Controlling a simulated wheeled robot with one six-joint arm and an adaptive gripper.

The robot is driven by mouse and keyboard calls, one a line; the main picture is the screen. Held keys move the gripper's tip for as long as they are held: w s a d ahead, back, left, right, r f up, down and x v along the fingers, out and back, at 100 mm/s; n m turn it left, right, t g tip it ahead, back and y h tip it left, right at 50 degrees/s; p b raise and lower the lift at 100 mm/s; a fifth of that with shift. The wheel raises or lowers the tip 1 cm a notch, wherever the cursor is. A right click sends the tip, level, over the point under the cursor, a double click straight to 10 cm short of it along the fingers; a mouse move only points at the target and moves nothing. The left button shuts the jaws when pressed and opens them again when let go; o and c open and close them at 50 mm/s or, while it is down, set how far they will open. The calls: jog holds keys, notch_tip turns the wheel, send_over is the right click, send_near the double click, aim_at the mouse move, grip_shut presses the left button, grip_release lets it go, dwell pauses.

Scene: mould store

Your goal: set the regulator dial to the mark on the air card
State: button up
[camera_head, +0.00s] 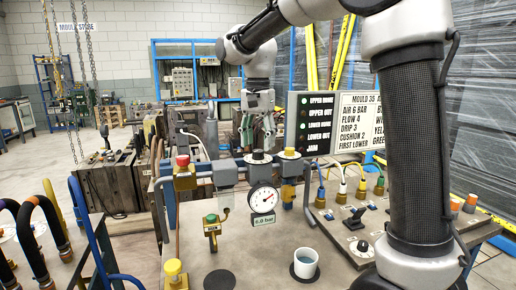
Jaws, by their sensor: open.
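The card (359,121) at the right back reads "MOULD 35, AIR 6 BAR, FLOW 4, DRIP 3, CUSHION 2, FIRST LOWER". A dark-topped regulator dial (258,156) sits on the grey pipe assembly behind the bench. The round white pressure gauge (263,201) stands below it, and the label (263,219) under the gauge appears to read 6.0 bar. My gripper (257,138) points down with its fingers apart and empty, just above the dial in the picture. I cannot tell whether it is directly over the dial or behind it; no contact is visible.
A yellow-topped knob (289,153) stands close right of the dial, and a red button (182,160) to the left. A pale cup (305,264) stands on the bench (240,262). A status board (315,124) stands left of the card. Black hoses (38,222) rise at far left.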

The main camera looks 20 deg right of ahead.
aim_at(258, 151)
notch_tip(258, 151, up, 9)
dwell(0.5)
jog(key=f+n, duration=0.1)
jog(key=n, duration=0.1)
jog(key=f+n, duration=0.2)
jog(key=shift+w+a+f, duration=0.1)
jog(key=shift+w+f, duration=0.05)
jog(key=shift+w, duration=0.2)
jog(key=s+d+f+n+t, duration=0.1)
jog(key=s+d+f, duration=0.2)
jog(key=s, duration=0.6)
jog(key=s+d+f+n+t, duration=0.2)
jog(key=s+d+f, duration=0.1)
jog(key=s+d, duration=0.4)
jog(key=s+d+f+n+t, duration=0.1)
jog(key=s+d, duration=0.4)
jog(key=s, duration=0.6)
notch_tip(258, 151, down, 3)
jog(key=shift+s+r+n, duration=0.15)
jog(key=shift+r+n, duration=0.05)
jog(key=shift+n, duration=0.3)
